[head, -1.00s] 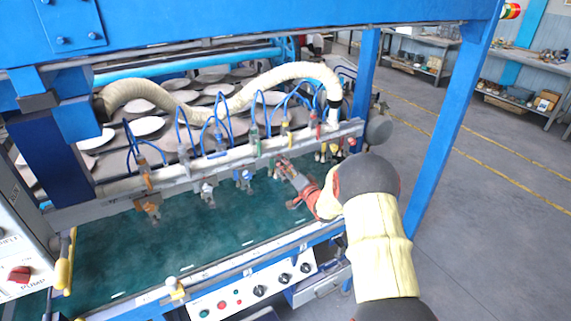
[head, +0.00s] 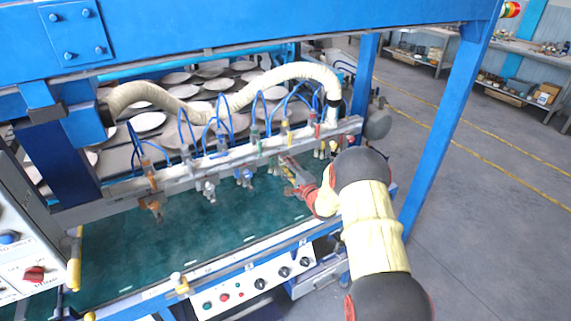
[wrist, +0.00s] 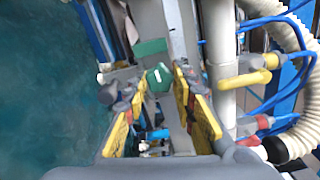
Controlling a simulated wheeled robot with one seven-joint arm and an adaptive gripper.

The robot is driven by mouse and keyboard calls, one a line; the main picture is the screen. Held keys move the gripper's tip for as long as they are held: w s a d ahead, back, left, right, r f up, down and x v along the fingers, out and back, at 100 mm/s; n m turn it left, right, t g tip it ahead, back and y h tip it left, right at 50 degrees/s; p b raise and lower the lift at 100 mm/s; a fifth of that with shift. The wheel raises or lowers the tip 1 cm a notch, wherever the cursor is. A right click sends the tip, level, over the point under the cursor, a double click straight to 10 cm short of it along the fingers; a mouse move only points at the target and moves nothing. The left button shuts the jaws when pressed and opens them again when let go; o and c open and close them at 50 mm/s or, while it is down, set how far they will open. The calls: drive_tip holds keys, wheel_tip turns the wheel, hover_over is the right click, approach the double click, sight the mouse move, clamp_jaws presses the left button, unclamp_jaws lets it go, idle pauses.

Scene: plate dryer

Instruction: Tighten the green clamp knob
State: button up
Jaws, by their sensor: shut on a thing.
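The green clamp knob (wrist: 158,77) is small and faceted. It shows in the wrist view between the yellow-padded fingers of my gripper (wrist: 159,88), near their tips. My gripper is shut on it. A green block (wrist: 150,47) sits just beyond the knob along the rail. In the head view, my gripper (head: 289,165) reaches the front of the pale nozzle rail from the right and hides the knob.
The pale rail (head: 205,171) carries several coloured valves and blue hoses above a green belt (head: 235,225). A yellow valve handle (wrist: 245,80) stands close right of my fingers in the wrist view. A blue post (head: 440,130) rises right of my arm.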

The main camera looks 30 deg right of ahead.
drive_tip(key=shift+f+m, duration=0.1)
drive_tip(key=shift+m, duration=0.3)
drive_tip(key=o, duration=1.2)
drive_tip(key=shift+c, duration=0.2)
drive_tip(key=s, duration=1.2)
drive_tip(key=shift+d, duration=0.2)
